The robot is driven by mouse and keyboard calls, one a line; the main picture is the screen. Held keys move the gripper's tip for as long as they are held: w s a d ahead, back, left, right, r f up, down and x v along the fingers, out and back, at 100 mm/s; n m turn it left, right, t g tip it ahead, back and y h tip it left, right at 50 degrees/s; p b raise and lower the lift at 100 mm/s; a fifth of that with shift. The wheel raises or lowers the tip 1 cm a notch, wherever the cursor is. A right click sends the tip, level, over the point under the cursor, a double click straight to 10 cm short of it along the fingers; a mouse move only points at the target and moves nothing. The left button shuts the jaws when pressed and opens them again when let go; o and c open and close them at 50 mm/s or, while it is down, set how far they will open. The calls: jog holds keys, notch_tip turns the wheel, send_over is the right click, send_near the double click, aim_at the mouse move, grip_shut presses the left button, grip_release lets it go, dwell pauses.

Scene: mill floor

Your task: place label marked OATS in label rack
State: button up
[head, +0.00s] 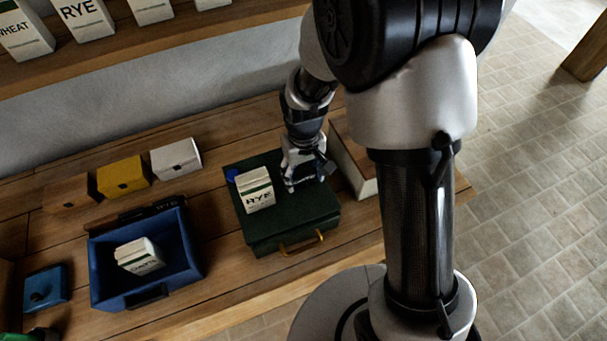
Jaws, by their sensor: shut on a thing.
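My gripper (303,183) points down over the dark green case (285,232), beside a white RYE packet (256,188) on its lid. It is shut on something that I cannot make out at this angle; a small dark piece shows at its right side. I cannot read the word OATS anywhere. A dark strip (148,211) with lettering that looks like RYE stands at the back edge of the blue bin (102,283). I cannot tell whether this strip is the label rack or a label in it.
A white packet (138,256) lies in the blue bin. Brown, yellow (122,176) and white (176,158) boxes stand behind it. A small blue lidded box (43,287) is at left, a wooden-sided box (352,160) right of the case. A shelf above holds several packets.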

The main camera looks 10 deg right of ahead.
jog(key=shift+f, duration=0.25)
jog(key=o, duration=0.6)
jog(key=shift+f, duration=0.1)
jog(key=o, duration=0.5)
jog(key=shift+c, duration=0.2)
